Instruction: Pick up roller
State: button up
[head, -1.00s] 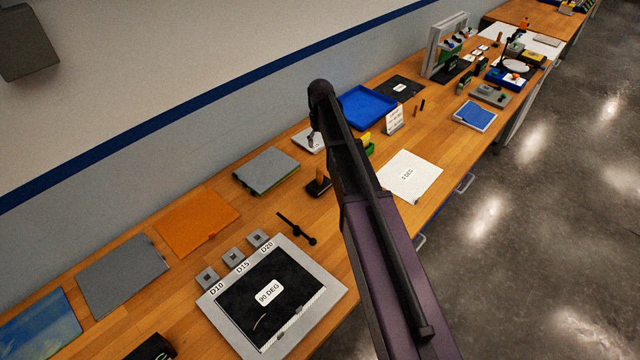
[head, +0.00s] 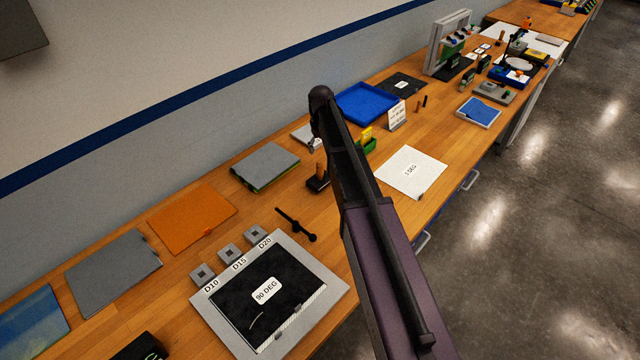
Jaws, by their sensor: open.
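I cannot tell for certain which thing is the roller. A dark piece with an upright brown handle (head: 318,180) stands on the wooden bench (head: 345,210), just left of my arm. A thin black tool with a knobbed end (head: 296,225) lies nearer, behind the framed black panel. My dark arm rises through the middle of the head view and covers part of the bench. My gripper cannot be made out, and nothing is seen held.
The framed panel marked 90 DEG (head: 340,291) is at the front. Orange (head: 193,217) and grey (head: 115,271) sheets lie to the left. A white 3 DEG sheet (head: 425,163) and blue tray (head: 350,118) lie beyond. Open floor (head: 540,230) is at the right.

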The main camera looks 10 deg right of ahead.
aim_at(319, 162)
jog(key=shift+f+b, duration=1.15)
jog(key=shift+f, duration=0.3)
jog(key=f+b, duration=0.3)
jog(key=shift+a+f, duration=0.15)
jog(key=shift+a, duration=0.15)
jog(key=shift+d+f+b, duration=0.1)
jog(key=shift+f+b, duration=0.85)
jog(key=shift+b, duration=0.15)
grip_shut()
